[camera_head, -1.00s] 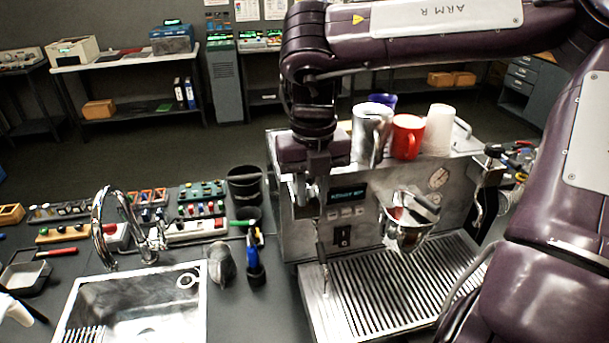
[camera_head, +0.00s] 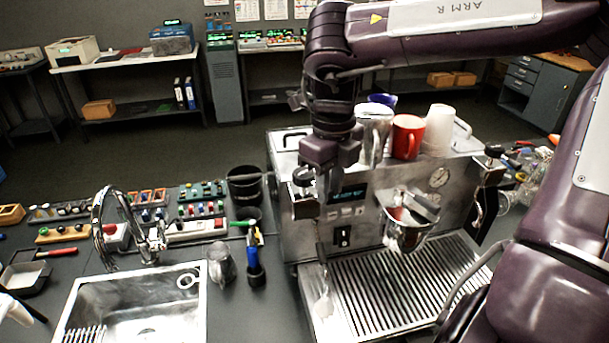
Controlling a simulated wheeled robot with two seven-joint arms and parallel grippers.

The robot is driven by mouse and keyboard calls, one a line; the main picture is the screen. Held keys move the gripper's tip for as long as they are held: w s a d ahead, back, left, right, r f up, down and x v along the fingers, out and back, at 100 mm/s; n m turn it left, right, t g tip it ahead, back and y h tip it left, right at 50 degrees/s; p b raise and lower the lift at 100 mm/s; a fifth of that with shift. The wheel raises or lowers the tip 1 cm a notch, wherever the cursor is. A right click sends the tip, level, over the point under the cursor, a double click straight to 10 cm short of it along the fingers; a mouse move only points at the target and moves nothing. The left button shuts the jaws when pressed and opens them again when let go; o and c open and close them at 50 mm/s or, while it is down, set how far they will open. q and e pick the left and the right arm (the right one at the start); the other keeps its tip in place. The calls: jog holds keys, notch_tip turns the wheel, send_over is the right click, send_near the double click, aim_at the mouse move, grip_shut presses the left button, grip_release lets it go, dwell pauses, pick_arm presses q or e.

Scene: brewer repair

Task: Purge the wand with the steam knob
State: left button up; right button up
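The espresso machine (camera_head: 360,228) stands right of the sink. A black knob (camera_head: 303,175) sits at its left front corner, above a thin metal wand (camera_head: 320,245) that hangs down over the drip tray (camera_head: 395,290). A pale, cloudy patch (camera_head: 322,307) shows at the wand's lower end. My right gripper (camera_head: 328,188) points down in front of the machine, just right of the black knob and apparently apart from it. Its fingertips are dark and small, so their opening is unclear. My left gripper is out of view.
A second black knob (camera_head: 494,150) is at the machine's right corner. A portafilter (camera_head: 408,228) hangs at the front. A red mug (camera_head: 407,137), a steel pitcher (camera_head: 374,135) and white cups (camera_head: 438,130) stand on top. A jug (camera_head: 221,264) stands by the sink (camera_head: 135,305).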

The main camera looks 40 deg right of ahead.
jog(key=d+n, duration=0.1)
jog(key=n, duration=0.1)
jog(key=w+d+n, duration=0.1)
jog(key=d+n, duration=0.1)
jog(key=n, duration=0.1)
jog(key=d+n, duration=0.1)
jog(key=n, duration=0.2)
jog(key=shift+w+d, duration=0.15)
jog(key=shift+w, duration=0.25)
dwell(2.0)
jog(key=s+a+m, duration=0.1)
jog(key=a+m, duration=0.7)
jog(key=m, duration=0.6)
jog(key=shift+s+m, duration=0.15)
jog(key=shift+m, duration=0.25)
dwell(0.4)
jog(key=shift+o, duration=0.3)
